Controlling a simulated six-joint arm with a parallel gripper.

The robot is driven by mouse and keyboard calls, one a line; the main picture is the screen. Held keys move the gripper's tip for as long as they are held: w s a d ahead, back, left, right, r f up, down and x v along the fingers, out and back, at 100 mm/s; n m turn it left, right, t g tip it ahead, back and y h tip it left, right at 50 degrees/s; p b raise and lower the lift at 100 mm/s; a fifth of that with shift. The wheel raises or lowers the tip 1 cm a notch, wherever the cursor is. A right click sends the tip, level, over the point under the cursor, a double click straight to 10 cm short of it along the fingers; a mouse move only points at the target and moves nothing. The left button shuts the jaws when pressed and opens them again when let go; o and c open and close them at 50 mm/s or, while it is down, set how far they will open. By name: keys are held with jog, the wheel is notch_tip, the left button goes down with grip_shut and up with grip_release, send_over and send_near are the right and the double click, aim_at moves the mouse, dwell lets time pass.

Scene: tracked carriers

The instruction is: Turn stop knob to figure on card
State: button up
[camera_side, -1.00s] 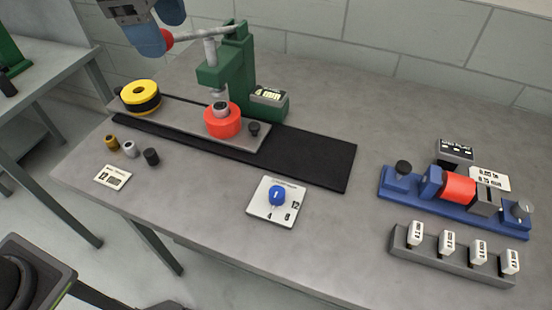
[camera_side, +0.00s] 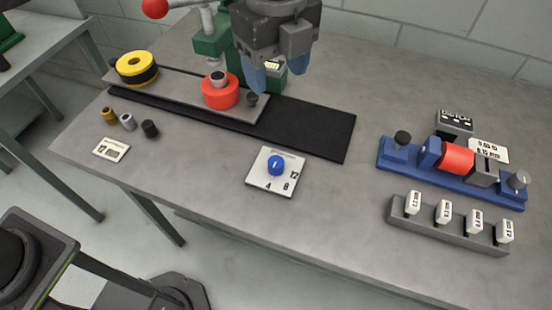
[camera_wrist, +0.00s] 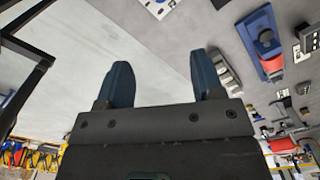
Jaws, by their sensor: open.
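The stop knob (camera_side: 276,165) is blue and sits on a white square plate (camera_side: 263,182) with figures around it; I read 4, 8 and 12. I cannot tell for sure which figure the knob points at. The card (camera_side: 111,149) is white, lies at the left front of the bench, and seems to read 12. My gripper (camera_side: 274,82) is open and empty, above and behind the knob plate, over the black strip. In the wrist view my two blue fingers (camera_wrist: 163,84) stand apart with nothing between them. A white piece at the top edge there is cut off.
A green press (camera_side: 212,42) stands behind a grey carrier plate with a red ring (camera_side: 220,92) and a yellow ring (camera_side: 137,68). Small bushings (camera_side: 128,122) lie left. A blue fixture (camera_side: 450,178) and a tag rack (camera_side: 447,227) stand right. Bench around the knob plate is clear.

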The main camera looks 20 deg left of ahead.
aim_at(276, 162)
notch_tip(276, 162, down, 23)
jog(key=shift+f, duration=0.2)
dwell(0.3)
jog(key=c, duration=0.9)
